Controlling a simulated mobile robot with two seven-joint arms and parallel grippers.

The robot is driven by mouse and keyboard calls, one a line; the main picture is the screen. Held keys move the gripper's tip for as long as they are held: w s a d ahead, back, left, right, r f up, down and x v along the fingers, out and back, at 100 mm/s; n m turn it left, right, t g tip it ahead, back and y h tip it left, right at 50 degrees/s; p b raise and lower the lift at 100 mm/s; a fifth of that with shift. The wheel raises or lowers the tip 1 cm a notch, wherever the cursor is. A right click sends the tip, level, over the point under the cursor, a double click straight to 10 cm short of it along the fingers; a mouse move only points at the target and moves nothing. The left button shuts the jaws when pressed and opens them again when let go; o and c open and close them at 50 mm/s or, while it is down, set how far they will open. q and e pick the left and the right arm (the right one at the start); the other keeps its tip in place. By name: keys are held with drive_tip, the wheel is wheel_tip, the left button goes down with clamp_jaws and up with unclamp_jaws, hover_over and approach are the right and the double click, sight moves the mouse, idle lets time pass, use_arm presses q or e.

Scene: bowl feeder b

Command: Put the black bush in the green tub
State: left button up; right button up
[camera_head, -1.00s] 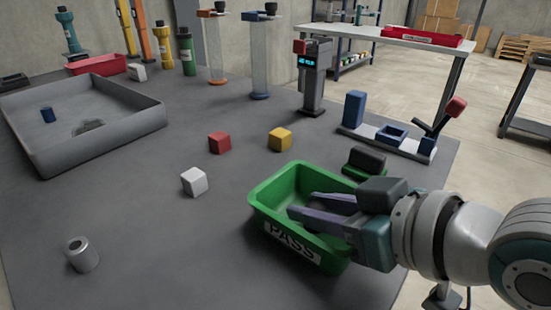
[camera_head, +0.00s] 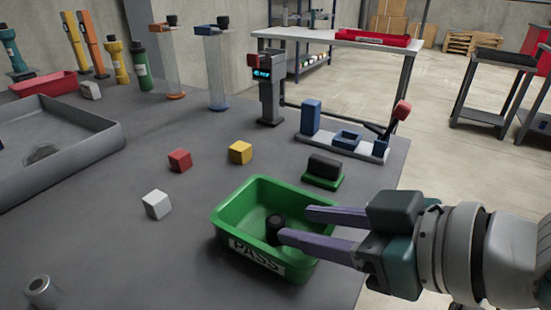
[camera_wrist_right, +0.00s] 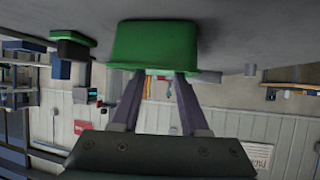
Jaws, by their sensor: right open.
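The black bush (camera_head: 276,226) is a small dark cylinder inside the green tub (camera_head: 222,213), which has a PASS label on its front. My right gripper (camera_head: 294,224) is open, with its two purple fingers reaching over the tub's right side. The fingertips are close to the bush; whether they touch it I cannot tell. In the right wrist view the tub (camera_wrist_right: 155,42) appears beyond the spread, empty fingers (camera_wrist_right: 159,74), and the bush is hidden. My left gripper is not in view.
White (camera_head: 156,205), red (camera_head: 180,160) and yellow (camera_head: 240,152) cubes lie left of and behind the tub. A grey metal bush (camera_head: 41,291) stands front left. A black block on a green base (camera_head: 323,180) and a blue fixture (camera_head: 346,142) stand behind the tub. A grey tray (camera_head: 90,150) is left.

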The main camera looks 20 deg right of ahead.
drive_tip(key=p+v, duration=0.1)
drive_tip(key=v, duration=0.5)
drive_tip(key=shift+s+f, duration=0.25)
drive_tip(key=shift+f, duration=0.1)
drive_tip(key=s+d+f+m+g+h, duration=0.2)
drive_tip(key=s+f+m+g+h, duration=0.1)
drive_tip(key=s+g, duration=0.4)
drive_tip(key=s+f+h, duration=0.1)
drive_tip(key=s+h, duration=0.1)
drive_tip(key=s, duration=0.1)
drive_tip(key=shift+s, duration=0.25)
